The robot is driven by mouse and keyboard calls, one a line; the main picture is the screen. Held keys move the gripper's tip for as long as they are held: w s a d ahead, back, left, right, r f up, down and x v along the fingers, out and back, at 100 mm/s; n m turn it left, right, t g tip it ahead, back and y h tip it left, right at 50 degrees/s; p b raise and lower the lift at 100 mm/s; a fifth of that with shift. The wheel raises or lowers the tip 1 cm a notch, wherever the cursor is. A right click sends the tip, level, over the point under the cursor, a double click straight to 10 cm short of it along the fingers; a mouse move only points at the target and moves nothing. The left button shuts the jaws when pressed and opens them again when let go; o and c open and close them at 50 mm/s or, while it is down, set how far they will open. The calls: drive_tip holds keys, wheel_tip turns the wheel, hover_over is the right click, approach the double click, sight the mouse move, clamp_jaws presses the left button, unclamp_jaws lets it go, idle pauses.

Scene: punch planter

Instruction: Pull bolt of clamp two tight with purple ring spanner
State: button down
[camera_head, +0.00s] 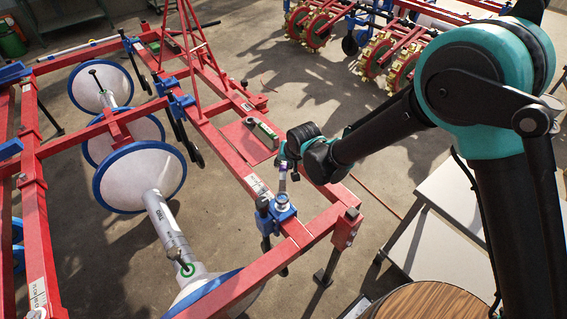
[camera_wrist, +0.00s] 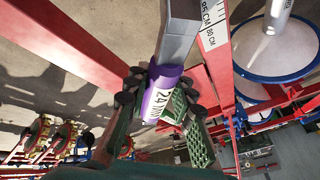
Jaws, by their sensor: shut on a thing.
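My gripper (camera_head: 288,158) is shut on the purple ring spanner (camera_head: 282,181), just above the red beam near its front end. In the wrist view my gripper (camera_wrist: 160,98) has its dark, green-padded fingers either side of the spanner's purple band (camera_wrist: 163,92), marked 24 MM. The grey shaft (camera_wrist: 181,38) runs up out of that view. In the head view the spanner's far end is at the top of a blue clamp (camera_head: 277,217) on the beam. Whether the ring sits fully around the bolt is too small to tell. I can read no clamp number.
The red frame (camera_head: 203,128) carries more blue clamps (camera_head: 180,106) farther back and white discs with blue rims (camera_head: 140,178) at left. A pale table (camera_head: 440,215) and a round wooden top (camera_head: 428,302) stand at right.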

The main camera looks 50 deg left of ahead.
drive_tip(key=shift+f, duration=1.7)
idle(0.5)
drive_tip(key=w+d+m+t+h, duration=0.3)
drive_tip(key=w+d+m+t, duration=0.1)
drive_tip(key=d+m, duration=0.6)
drive_tip(key=shift+m, duration=0.5)
idle(0.8)
idle(0.3)
drive_tip(key=shift+a+r, duration=0.1)
drive_tip(key=shift+r, duration=0.1)
wheel_tip(320, 180, up, 9)
idle(1.3)
idle(0.4)
